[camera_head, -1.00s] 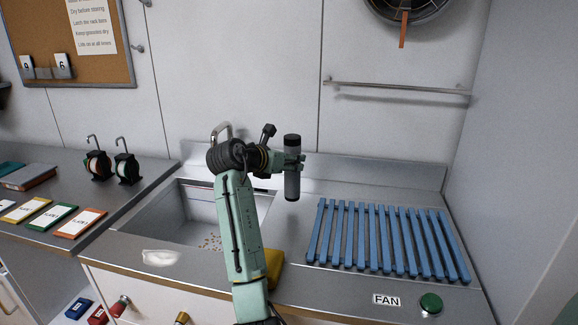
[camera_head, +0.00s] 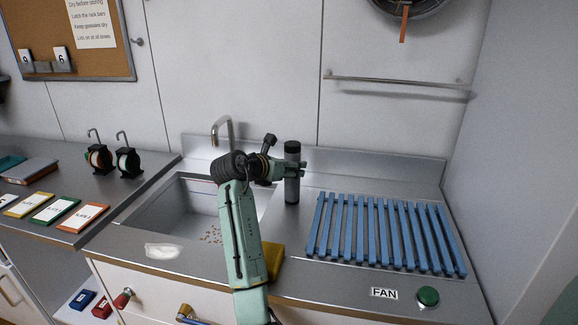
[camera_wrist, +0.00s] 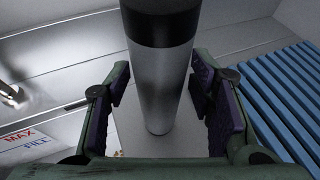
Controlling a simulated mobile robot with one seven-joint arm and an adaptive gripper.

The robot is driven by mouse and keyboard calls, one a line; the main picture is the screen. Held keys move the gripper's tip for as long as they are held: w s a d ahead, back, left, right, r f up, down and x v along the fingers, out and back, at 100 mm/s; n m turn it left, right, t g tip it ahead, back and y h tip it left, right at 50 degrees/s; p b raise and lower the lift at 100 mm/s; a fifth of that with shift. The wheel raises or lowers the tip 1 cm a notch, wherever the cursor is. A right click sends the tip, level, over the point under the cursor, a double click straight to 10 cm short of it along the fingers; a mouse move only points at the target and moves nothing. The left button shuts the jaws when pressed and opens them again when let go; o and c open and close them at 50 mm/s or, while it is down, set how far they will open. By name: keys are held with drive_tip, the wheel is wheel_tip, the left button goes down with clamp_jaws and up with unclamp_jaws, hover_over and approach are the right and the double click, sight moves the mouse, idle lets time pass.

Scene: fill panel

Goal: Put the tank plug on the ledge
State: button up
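The tank plug, as I take it, is an upright grey cylinder with a dark top (camera_head: 292,172), right of the sink near the back of the metal counter. It also fills the middle of the wrist view (camera_wrist: 162,85). The cylinder's foot is at or just above the metal surface; I cannot tell which. The ledge seems to be the metal strip (camera_head: 340,185) behind the counter.
A blue slatted rack (camera_head: 385,232) lies to the right. The sink (camera_head: 180,205) with its tap (camera_head: 222,130) is to the left. A yellow block (camera_head: 273,262) sits by my arm at the front edge. A green button (camera_head: 428,296) is at front right.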

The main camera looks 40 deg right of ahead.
drive_tip(key=shift+o, duration=0.9)
drive_tip(key=shift+r, duration=0.1)
drive_tip(key=b+v, duration=0.3)
drive_tip(key=v, duration=0.9)
drive_tip(key=shift+b, duration=0.35)
